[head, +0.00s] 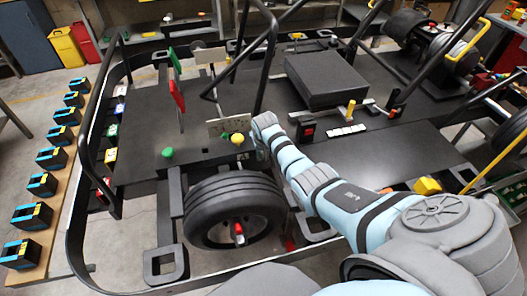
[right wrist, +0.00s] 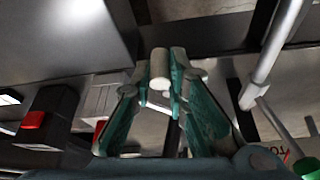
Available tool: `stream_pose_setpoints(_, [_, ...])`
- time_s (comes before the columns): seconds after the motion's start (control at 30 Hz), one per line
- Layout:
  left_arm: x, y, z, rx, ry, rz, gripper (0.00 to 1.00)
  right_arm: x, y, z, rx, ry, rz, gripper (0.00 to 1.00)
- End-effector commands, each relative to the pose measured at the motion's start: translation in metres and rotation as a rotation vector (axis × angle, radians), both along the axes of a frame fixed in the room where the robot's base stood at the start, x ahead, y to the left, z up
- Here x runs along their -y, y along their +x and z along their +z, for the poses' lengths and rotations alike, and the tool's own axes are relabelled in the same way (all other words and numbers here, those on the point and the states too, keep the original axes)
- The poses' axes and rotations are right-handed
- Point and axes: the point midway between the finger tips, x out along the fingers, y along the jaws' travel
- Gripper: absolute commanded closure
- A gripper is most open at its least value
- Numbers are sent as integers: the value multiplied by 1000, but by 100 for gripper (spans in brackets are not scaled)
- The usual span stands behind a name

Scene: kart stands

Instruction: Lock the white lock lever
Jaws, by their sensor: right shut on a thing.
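The white lock lever (right wrist: 160,70) shows in the right wrist view as a short, pale, rounded handle between my fingertips. My right gripper (right wrist: 160,86) has teal fingers that close in on the lever from both sides and are shut on it. The lever's base and pivot are hidden behind the fingers. In the head view my right arm reaches forward to the kart beside the front wheel, and its wrist hides the lever and the fingertips. My left gripper is in neither view.
The tyre (head: 235,205) lies in front. Dark frame tubes (head: 268,55) rise behind. A grey rod (right wrist: 277,50) stands right of my fingers.

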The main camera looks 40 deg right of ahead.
Motion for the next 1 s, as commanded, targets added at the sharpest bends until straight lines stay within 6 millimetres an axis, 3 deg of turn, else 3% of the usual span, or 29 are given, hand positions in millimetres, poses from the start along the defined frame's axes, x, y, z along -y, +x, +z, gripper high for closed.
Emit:
stream_pose_setpoints(0.2, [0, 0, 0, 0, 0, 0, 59, 0, 1, 1, 5, 0, 1, 100])
stream_pose_setpoints(0.23, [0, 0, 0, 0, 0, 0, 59, 0, 1, 1, 5, 0, 1, 81])
stream_pose_setpoints(0.33, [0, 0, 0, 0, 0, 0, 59, 0, 1, 1, 4, 1, 1, 65])
stream_pose_setpoints(0.67, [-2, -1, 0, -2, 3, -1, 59, 0, 1, 4, 3, 1, 1, 65])
stream_pose_setpoints(0.77, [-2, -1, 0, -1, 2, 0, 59, 0, 2, 18, 7, -1, 1, 65])
stream_pose_setpoints(1.0, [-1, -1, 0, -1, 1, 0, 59, 0, 2, 78, 6, -1, 2, 65])
